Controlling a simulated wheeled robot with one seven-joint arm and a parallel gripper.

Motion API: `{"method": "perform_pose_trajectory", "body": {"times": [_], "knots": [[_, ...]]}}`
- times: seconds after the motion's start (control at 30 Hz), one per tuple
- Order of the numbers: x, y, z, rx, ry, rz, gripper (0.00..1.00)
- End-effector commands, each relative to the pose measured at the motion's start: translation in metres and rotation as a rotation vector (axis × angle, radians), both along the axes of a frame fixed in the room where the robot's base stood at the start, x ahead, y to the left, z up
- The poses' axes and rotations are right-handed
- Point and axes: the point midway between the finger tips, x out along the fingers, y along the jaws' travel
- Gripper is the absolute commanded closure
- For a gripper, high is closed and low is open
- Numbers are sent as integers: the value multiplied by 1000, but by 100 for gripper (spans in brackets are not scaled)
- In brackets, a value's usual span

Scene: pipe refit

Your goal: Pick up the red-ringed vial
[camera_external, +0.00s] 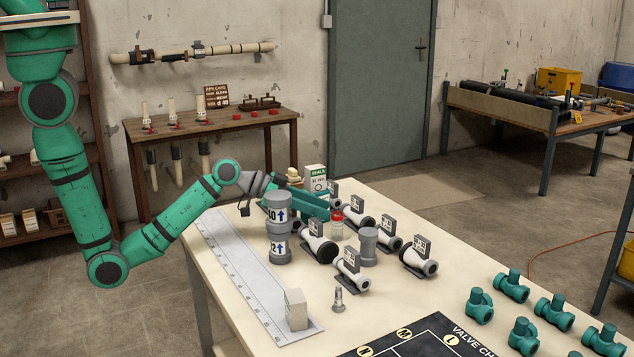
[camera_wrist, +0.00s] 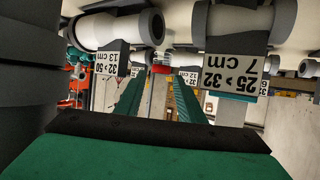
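The red-ringed vial (camera_external: 337,228) stands upright on the table among grey-and-white pipe fittings, with a red band near its top and a pale body. In the wrist view, which is upside down, its red part (camera_wrist: 161,68) shows at the top centre, partly crowded by fittings. My gripper (camera_external: 327,210) reaches in from the left with its long teal fingers pointing at the vial. In the wrist view my gripper (camera_wrist: 158,88) is open with a gap between the fingers. The vial lines up with this gap, at or just beyond the tips; contact cannot be told.
Labelled pipe fittings (camera_external: 319,245) and a grey capped piece (camera_external: 368,246) crowd the vial. A white box (camera_external: 316,178) stands behind. Teal valves (camera_external: 479,305) are at front right. A ruler strip (camera_external: 235,266) runs along the left edge.

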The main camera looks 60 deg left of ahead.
Motion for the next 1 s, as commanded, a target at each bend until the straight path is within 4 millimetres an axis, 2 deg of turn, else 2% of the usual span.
{"method": "perform_pose_trajectory", "body": {"times": [0.2, 0.53, 0.57, 0.67, 0.7, 1.0], "knots": [[24, -12, -13, -1, 0, -2, 65], [29, -15, -16, -1, -1, -1, 65], [29, -15, -16, 0, 0, -1, 69], [29, -15, -16, 0, 0, -1, 93], [29, -15, -16, 0, 0, -1, 96], [29, -15, -13, 0, -2, 0, 97]]}}
